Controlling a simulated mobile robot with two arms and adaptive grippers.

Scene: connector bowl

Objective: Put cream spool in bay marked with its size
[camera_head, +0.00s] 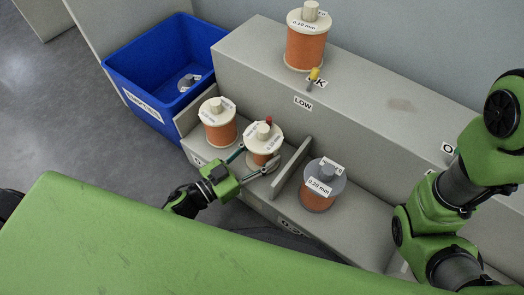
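A cream spool with orange wire (263,137) stands in the left part of the lower shelf; the print on its label is too small to read. My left gripper (258,158) has its fingers on either side of this spool, below its top flange; whether they press on it I cannot tell. A second cream spool (219,136) stands just left of it. A third cream spool, labelled 0.10 mm (306,45), stands on the upper ledge. A grey spool labelled 0.20 mm (318,199) stands right of the divider. My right gripper is out of view.
The upper ledge (370,90) bears a LOW sign and a small yellow-tipped object (313,78). A thin divider (291,168) splits the lower shelf. A blue bin (140,60) with a grey item inside stands at left. Bay signs at the lower front are partly hidden.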

